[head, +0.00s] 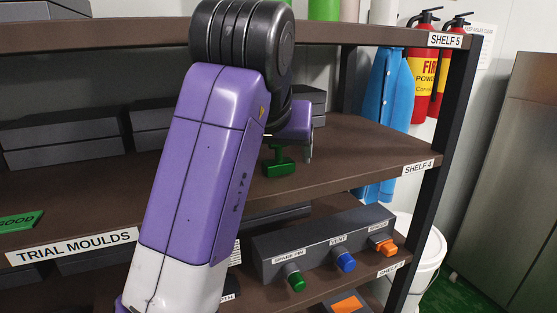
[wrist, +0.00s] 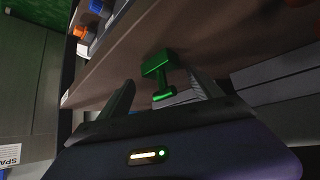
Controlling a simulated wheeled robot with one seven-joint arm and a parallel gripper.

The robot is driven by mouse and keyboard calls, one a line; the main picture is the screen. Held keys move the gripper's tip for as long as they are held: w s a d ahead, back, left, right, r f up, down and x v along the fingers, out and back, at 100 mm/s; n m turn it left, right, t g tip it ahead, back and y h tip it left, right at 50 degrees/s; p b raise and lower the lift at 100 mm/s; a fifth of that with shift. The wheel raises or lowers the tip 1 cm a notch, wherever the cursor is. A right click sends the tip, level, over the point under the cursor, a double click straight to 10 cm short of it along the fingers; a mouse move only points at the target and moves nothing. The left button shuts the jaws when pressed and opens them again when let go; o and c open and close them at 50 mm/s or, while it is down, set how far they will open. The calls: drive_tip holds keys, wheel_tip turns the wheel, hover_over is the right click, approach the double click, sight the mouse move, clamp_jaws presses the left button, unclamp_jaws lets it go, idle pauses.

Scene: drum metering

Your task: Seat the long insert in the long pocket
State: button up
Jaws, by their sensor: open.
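A green piece (head: 280,168) with a block at each end of a short stem is at shelf 4, just below and left of my gripper (head: 294,143). In the wrist view the green piece (wrist: 156,64) lies ahead, its smaller end between the two spread fingers of my gripper (wrist: 162,88). The gripper is open, with gaps beside the green piece. I cannot tell whether this piece is the long insert. No pocket marked as long is readable; my arm hides part of the shelves in the head view.
A dark rack (head: 320,224) below holds green, blue and orange knobbed pieces. Dark mould blocks (head: 60,137) stand at the back of shelf 4 (head: 375,150). The shelf above and the right post (head: 430,180) bound the space. Shelf 4 is bare to the right.

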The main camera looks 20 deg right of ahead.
clamp_jaws()
idle(0.3)
idle(1.1)
